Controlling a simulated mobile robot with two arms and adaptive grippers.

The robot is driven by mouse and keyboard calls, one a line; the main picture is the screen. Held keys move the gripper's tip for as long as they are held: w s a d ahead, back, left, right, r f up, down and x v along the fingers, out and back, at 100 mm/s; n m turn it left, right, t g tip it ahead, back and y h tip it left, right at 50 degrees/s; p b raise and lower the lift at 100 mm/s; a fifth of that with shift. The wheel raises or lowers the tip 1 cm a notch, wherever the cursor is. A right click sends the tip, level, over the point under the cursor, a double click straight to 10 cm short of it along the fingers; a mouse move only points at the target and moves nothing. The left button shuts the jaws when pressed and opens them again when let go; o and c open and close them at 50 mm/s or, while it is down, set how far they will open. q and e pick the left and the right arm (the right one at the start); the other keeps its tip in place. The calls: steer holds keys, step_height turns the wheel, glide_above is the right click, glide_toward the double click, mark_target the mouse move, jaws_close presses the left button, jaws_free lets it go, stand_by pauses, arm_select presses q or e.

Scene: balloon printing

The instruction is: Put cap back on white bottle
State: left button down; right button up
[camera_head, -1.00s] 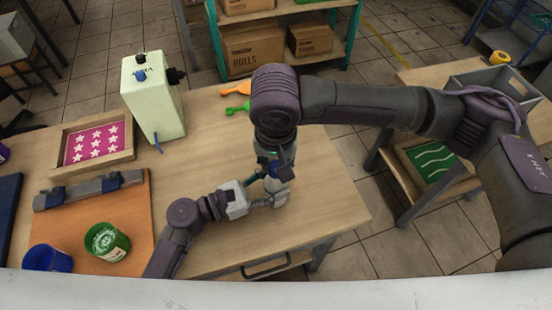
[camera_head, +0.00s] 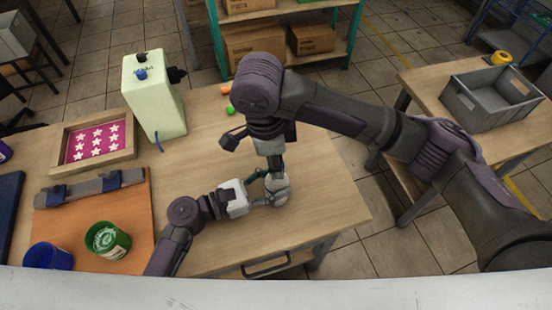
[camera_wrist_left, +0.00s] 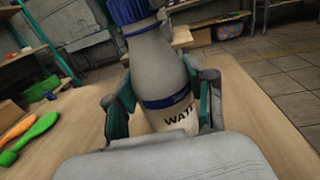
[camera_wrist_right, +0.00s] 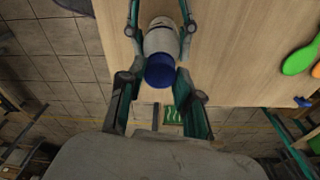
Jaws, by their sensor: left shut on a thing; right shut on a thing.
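The white bottle (camera_head: 281,196) stands near the right end of the table. My left gripper (camera_head: 264,194) is shut around its body from the left; the left wrist view shows the bottle (camera_wrist_left: 158,65) between both fingers, with a blue band and black lettering. The blue cap (camera_wrist_left: 132,10) is at the bottle's top, cut by the frame edge there. My right gripper (camera_head: 276,172) points down over the bottle. In the right wrist view its fingers close around the blue cap (camera_wrist_right: 160,70), in line with the bottle (camera_wrist_right: 162,40). I cannot tell how tightly the cap sits.
A pale green tank (camera_head: 155,100), a framed star print (camera_head: 128,150), a green cup (camera_head: 108,240) and a blue cup (camera_head: 47,257) are on the left. Green and orange tools (camera_wrist_left: 35,135) lie behind. A grey crate (camera_head: 490,100) stands on the right table.

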steer(key=o, duration=0.7)
steer(key=shift+r, duration=2.25)
steer(key=shift+c, duration=0.4)
